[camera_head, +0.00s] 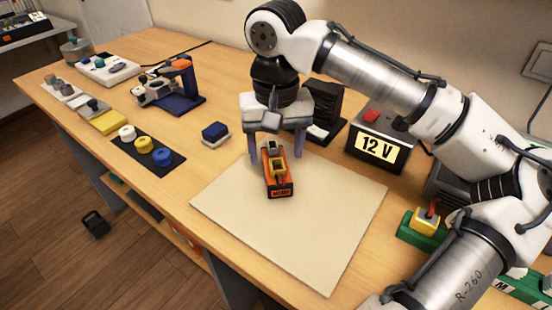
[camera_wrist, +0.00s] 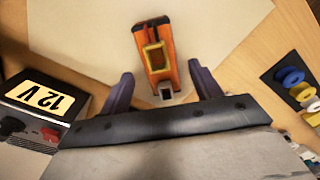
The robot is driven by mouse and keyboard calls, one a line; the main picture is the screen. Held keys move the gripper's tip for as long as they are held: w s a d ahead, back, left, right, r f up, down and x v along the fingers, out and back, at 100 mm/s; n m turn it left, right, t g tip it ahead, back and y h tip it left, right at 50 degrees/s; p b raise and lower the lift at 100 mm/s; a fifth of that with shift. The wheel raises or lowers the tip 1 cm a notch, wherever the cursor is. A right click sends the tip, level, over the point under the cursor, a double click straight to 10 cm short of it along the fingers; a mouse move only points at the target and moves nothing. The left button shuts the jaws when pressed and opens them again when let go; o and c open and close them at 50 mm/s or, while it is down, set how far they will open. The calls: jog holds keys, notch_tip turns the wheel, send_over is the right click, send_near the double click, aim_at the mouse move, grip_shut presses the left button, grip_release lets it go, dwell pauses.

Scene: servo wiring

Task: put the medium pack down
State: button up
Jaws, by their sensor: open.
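The medium pack (camera_head: 280,174) is an orange and black block with a yellow-rimmed opening and a grey connector at one end. It rests on the cream mat (camera_head: 325,235), near the mat's far edge. My gripper (camera_head: 271,159) is over the pack's far end, its two fingers pointing down on either side. In the wrist view the pack (camera_wrist: 155,50) lies ahead of and between the open fingers of my gripper (camera_wrist: 160,85). Gaps show between each finger and the pack, and nothing is held.
A 12 V supply box (camera_head: 381,146) stands right of the mat. A small blue block (camera_head: 215,132) sits left of my gripper. A black strip with spools (camera_head: 147,149) lies near the left edge. A green rail with a yellow block (camera_head: 425,221) is at the right. The mat's front is clear.

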aim_at(276, 159)
notch_tip(276, 159, up, 8)
